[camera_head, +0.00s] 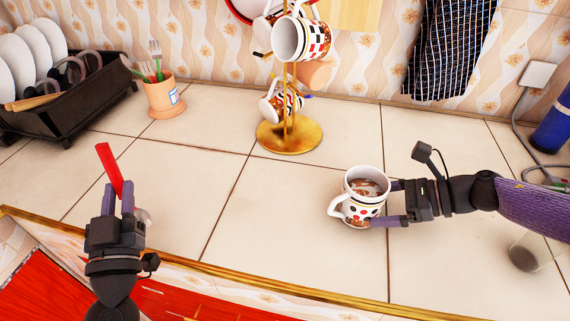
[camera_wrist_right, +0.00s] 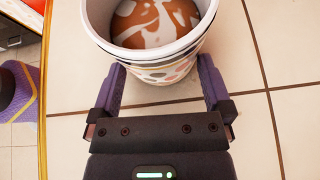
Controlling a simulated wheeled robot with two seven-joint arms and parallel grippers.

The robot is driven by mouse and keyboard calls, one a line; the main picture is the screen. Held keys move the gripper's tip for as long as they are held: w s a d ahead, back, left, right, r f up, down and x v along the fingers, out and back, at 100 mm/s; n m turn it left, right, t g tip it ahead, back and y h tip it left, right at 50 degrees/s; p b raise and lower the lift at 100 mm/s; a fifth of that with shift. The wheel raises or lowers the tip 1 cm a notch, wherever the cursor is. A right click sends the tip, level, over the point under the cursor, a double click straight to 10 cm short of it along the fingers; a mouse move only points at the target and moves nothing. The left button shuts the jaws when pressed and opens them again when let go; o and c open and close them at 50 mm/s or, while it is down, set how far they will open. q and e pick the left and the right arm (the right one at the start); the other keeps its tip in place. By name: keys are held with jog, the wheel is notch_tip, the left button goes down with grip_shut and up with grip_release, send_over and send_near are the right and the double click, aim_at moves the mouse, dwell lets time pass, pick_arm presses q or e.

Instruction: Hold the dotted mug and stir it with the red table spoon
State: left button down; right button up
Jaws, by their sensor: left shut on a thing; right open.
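The dotted mug (camera_head: 362,196) stands upright on the tiled counter, white with coloured dots, with a brown and white drink inside. Its handle points left in the head view. My right gripper (camera_head: 384,203) is open, with one finger on each side of the mug. In the right wrist view the mug (camera_wrist_right: 150,65) sits between the fingers (camera_wrist_right: 163,88). The red table spoon (camera_head: 109,168) is held by its red handle in my left gripper (camera_head: 119,197), above the counter's front left. Its bowl shows partly beside the fingers.
A gold mug stand (camera_head: 290,137) with several mugs stands behind the dotted mug. An orange pot (camera_head: 164,97) with forks and a black dish rack (camera_head: 70,118) with plates stand at the back left. The counter between the spoon and the mug is clear.

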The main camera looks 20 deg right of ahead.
jog(key=shift+w, duration=0.1)
jog(key=shift+c, duration=0.3)
jog(key=c, duration=0.8)
dwell(0.4)
